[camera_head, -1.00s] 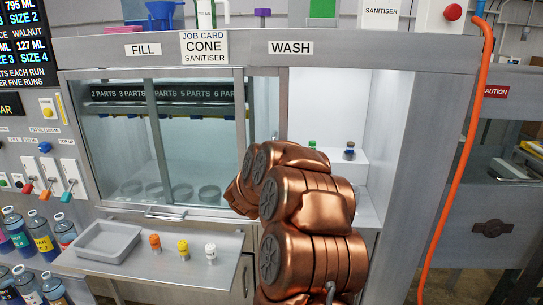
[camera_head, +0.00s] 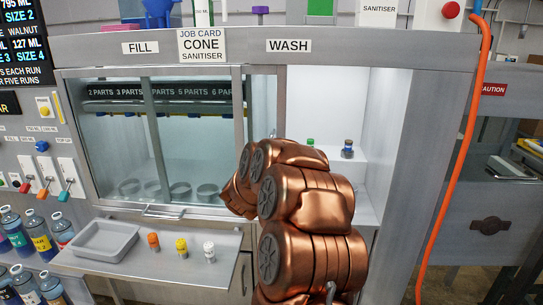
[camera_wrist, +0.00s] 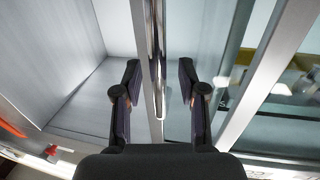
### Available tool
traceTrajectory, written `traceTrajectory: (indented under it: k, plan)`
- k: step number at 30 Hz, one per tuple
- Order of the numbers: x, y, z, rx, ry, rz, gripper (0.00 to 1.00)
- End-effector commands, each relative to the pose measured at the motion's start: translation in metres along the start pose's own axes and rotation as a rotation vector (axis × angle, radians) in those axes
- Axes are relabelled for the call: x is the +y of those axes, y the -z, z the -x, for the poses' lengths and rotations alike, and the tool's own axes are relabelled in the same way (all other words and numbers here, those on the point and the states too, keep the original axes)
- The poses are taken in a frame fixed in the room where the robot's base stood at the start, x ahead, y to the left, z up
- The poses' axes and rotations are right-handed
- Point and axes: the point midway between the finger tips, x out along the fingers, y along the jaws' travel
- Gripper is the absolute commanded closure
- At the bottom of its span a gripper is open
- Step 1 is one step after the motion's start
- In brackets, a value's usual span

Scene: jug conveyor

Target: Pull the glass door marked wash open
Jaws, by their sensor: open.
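The label WASH (camera_head: 289,46) sits above the right-hand bay of the grey cabinet. Below it a narrow glass panel (camera_head: 264,105) with a metal frame stands at the bay's left side, and the white bay interior shows to its right. My copper arm hides the panel's lower part and my gripper in the head view. In the wrist view my gripper (camera_wrist: 159,85) is open, with one dark finger on each side of an upright metal bar handle (camera_wrist: 156,45). The handle runs beside a pale frame edge (camera_wrist: 138,45). I see gaps between the fingers and the bar.
The FILL bay (camera_head: 165,150) is behind glass on the left. A ledge below it holds a grey tray (camera_head: 105,240) and several small capped bottles. Two small bottles, one dark (camera_head: 347,149), stand inside the right bay. An orange hose (camera_head: 458,165) hangs at the right.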

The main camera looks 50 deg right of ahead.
Motion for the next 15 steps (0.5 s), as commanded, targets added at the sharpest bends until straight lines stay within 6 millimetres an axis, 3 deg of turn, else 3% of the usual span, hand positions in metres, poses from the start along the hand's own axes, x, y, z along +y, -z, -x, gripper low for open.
traceTrajectory:
  k: [15]
  plan:
    - [-0.001,0.001,0.083,0.0,0.005,-0.002,0.59]
